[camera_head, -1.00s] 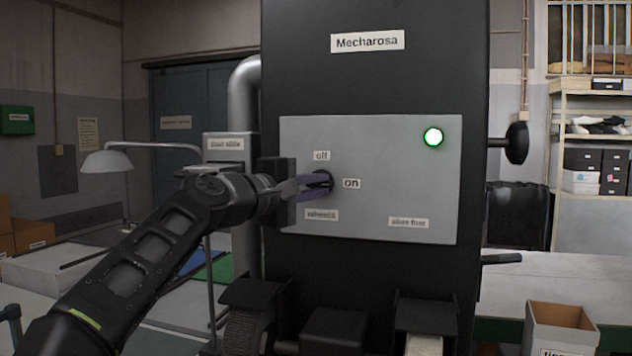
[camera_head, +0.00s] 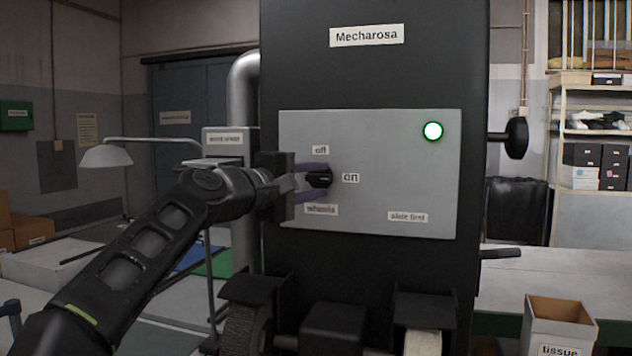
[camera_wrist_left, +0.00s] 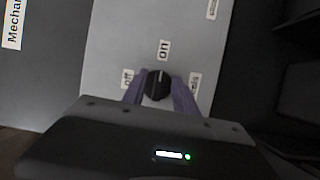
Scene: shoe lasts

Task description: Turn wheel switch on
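The wheel switch is a black round knob (camera_head: 321,178) on the grey panel (camera_head: 385,190) of the black Mecharosa machine. Labels "off" (camera_head: 320,150), "on" (camera_head: 351,178) and "wheels" (camera_head: 321,210) surround it. In the left wrist view the knob (camera_wrist_left: 158,86) has a white mark that points toward the "on" label (camera_wrist_left: 163,49). My left gripper (camera_head: 316,181) is open, with its purple fingers either side of the knob, above and below it in the head view. In the left wrist view small gaps show between the fingers (camera_wrist_left: 157,90) and the knob. My right gripper is not in view.
A lit green-rimmed lamp (camera_head: 433,131) and a "slide first" label (camera_head: 408,217) are on the panel. A black handle (camera_head: 516,138) sticks out of the machine's right side. A tissue box (camera_head: 558,325) stands at the lower right. A lamp (camera_head: 106,156) stands at the left.

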